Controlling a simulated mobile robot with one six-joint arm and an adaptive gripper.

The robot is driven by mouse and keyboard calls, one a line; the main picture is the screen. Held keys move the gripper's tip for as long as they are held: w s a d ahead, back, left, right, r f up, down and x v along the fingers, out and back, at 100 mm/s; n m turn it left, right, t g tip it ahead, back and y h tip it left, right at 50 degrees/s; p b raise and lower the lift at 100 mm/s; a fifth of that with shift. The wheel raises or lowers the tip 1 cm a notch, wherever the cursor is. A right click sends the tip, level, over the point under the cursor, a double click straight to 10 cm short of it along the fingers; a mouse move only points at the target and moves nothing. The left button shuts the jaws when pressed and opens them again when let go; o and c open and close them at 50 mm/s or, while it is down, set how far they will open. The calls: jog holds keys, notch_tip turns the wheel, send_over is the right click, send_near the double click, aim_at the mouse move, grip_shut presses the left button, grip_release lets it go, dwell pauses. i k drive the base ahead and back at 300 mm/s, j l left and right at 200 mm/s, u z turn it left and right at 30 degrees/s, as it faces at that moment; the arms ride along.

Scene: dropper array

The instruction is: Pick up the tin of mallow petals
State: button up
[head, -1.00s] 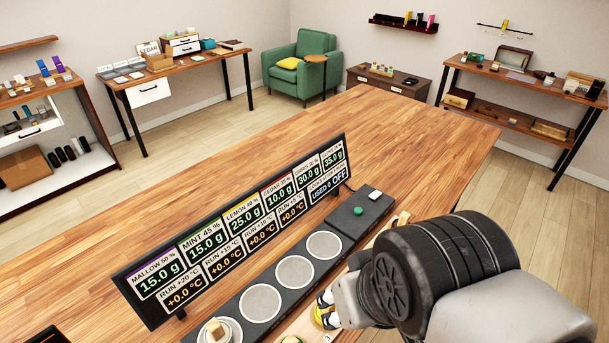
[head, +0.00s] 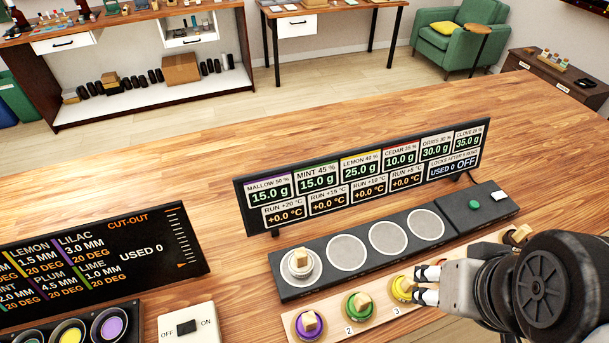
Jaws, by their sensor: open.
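A purple-rimmed tin (head: 309,324) with a pale wooden knob stands at the left end of a pale wooden strip (head: 379,325). Its colour matches the purple bar over MALLOW on the display (head: 268,190). A green tin (head: 359,305) and a yellow tin (head: 399,289) stand in line to its right. My gripper (head: 427,284) is open and empty, with its fingertips at the right side of the yellow tin, well right of the purple tin. I cannot tell whether it touches the yellow tin. My arm hides part of the strip's right side.
A dark bar (head: 327,283) behind the strip carries pale discs, with a metal piece with a wooden knob (head: 300,263) on the leftmost. A green button (head: 474,204) is at its right. An OFF/ON switch box (head: 188,326) and another display (head: 100,262) stand left. The table behind is clear.

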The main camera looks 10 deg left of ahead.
aim_at(310, 325)
jog(key=u, duration=1.25)
jog(key=k+j+z, duration=0.1)
jog(key=j+z, duration=0.25)
jog(key=k+j+z, duration=0.2)
jog(key=z, duration=0.15)
jog(key=j, duration=0.1)
